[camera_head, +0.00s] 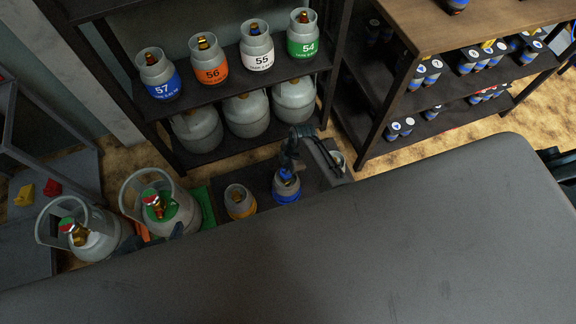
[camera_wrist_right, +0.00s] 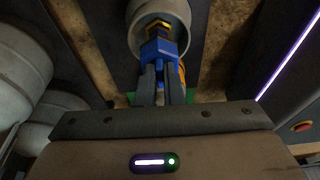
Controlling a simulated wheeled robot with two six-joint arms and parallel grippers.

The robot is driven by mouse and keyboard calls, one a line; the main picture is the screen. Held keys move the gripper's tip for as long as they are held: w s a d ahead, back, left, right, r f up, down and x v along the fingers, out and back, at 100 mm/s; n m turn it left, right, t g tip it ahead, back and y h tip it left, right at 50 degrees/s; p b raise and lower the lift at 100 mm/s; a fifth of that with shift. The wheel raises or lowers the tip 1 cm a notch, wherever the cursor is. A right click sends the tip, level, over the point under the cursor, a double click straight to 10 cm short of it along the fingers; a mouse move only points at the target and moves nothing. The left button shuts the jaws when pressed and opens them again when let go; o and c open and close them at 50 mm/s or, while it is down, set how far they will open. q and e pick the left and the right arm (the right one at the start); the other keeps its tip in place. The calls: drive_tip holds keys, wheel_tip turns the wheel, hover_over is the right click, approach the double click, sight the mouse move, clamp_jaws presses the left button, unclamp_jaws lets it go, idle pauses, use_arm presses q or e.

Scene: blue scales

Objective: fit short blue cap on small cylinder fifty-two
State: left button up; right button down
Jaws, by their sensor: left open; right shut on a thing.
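My right gripper (camera_wrist_right: 160,84) is shut on a short blue cap (camera_wrist_right: 158,50). In the right wrist view the cap is at the mouth of a grey collar, right by a brass valve. I cannot tell whether cap and valve touch. In the head view my right gripper (camera_head: 289,165) is just above a small grey cylinder with a blue band (camera_head: 286,191); its number is not readable. The same cylinder's collar shows in the right wrist view (camera_wrist_right: 180,12). My left gripper (camera_head: 174,233) is open, low beside a large green-topped cylinder, mostly hidden.
A small yellow-banded cylinder (camera_head: 240,204) stands left of the blue-banded one. Large cylinders with green (camera_head: 157,205) and red-green (camera_head: 93,237) tops stand further left. A dark shelf (camera_head: 225,92) holds numbered cylinders behind. A broad dark surface (camera_head: 350,250) fills the foreground.

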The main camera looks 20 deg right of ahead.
use_arm(q)
drive_tip(key=shift+r, duration=0.2)
idle(0.4)
drive_tip(key=shift+f+b, duration=1.15)
drive_tip(key=shift+f, duration=0.2)
use_arm(e)
drive_tip(key=shift+d+x, duration=0.2)
drive_tip(key=shift+x, duration=0.7)
drive_tip(key=shift+d+x, duration=0.25)
drive_tip(key=shift+x, duration=0.65)
drive_tip(key=c, duration=1.5)
unclamp_jaws()
use_arm(q)
drive_tip(key=shift+r, duration=0.1)
use_arm(e)
drive_tip(key=shift+s, duration=0.1)
use_arm(q)
drive_tip(key=r+g+p, duration=0.1)
drive_tip(key=p, duration=0.1)
drive_tip(key=s+a+r+g+y+p, duration=0.1)
drive_tip(key=p, duration=0.1)
drive_tip(key=shift+s+a+r+m, duration=0.15)
drive_tip(key=shift+a+r+m, duration=0.15)
drive_tip(key=shift+r, duration=0.05)
use_arm(e)
drive_tip(key=v, duration=1)
drive_tip(key=shift+r, duration=0.4)
